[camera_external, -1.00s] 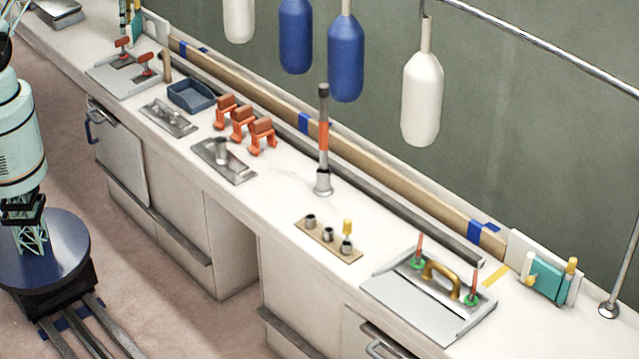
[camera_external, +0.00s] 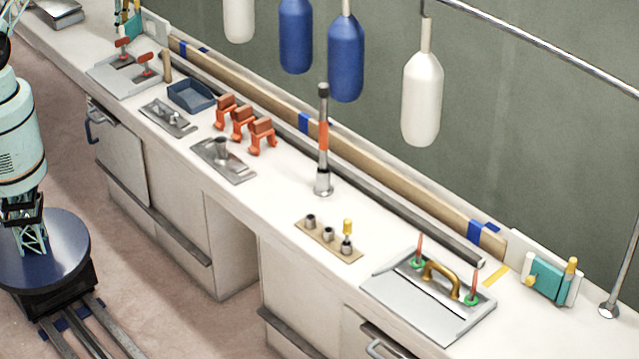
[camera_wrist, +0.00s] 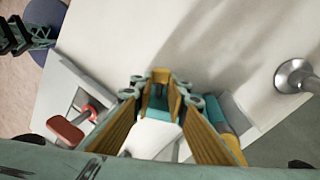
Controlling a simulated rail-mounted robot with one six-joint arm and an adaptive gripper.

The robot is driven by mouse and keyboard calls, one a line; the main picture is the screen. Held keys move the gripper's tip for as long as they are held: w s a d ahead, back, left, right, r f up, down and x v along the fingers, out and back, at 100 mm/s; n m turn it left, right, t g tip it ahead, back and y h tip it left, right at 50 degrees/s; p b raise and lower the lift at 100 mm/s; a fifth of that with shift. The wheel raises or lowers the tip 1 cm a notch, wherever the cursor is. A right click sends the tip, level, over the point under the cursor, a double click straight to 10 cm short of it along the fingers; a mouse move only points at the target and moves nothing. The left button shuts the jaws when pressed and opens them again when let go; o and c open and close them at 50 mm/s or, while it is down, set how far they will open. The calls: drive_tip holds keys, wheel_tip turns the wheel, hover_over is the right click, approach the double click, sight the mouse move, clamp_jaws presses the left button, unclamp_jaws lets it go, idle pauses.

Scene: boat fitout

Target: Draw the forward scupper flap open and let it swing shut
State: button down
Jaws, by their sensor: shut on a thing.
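The forward scupper flap appears to be the teal piece (camera_external: 134,26) against a white plate (camera_external: 155,25) at the far upper left of the counter. Teal and yellow parts beside my fingers also show in the wrist view (camera_wrist: 236,146). My gripper (camera_wrist: 160,98) is at this flap, its yellow-lined fingers close together and shut on a part I take to be the flap. The exact grip is hidden by the fingers. A white piece (camera_wrist: 152,138) shows between them. How far the flap is swung cannot be told.
A hatch with red handles (camera_external: 124,72) lies close by and also shows in the wrist view (camera_wrist: 68,130). A chrome post foot (camera_wrist: 293,76) stands to the right there. A similar teal flap (camera_external: 548,280) is at the right end. Bare white counter lies between fittings.

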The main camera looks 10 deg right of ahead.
drive_tip(key=shift+w+d+r, duration=0.1)
drive_tip(key=c, duration=2.8)
unclamp_jaws()
drive_tip(key=shift+w+d+r, duration=0.2)
drive_tip(key=shift+w+r, duration=0.1)
drive_tip(key=shift+r, duration=1.65)
drive_tip(key=shift+w+d+r, duration=0.2)
drive_tip(key=shift+w+r, duration=0.15)
drive_tip(key=shift+r, duration=1.65)
drive_tip(key=shift+w+d+r, duration=0.2)
drive_tip(key=shift+w+r, duration=0.1)
drive_tip(key=shift+r, duration=1.65)
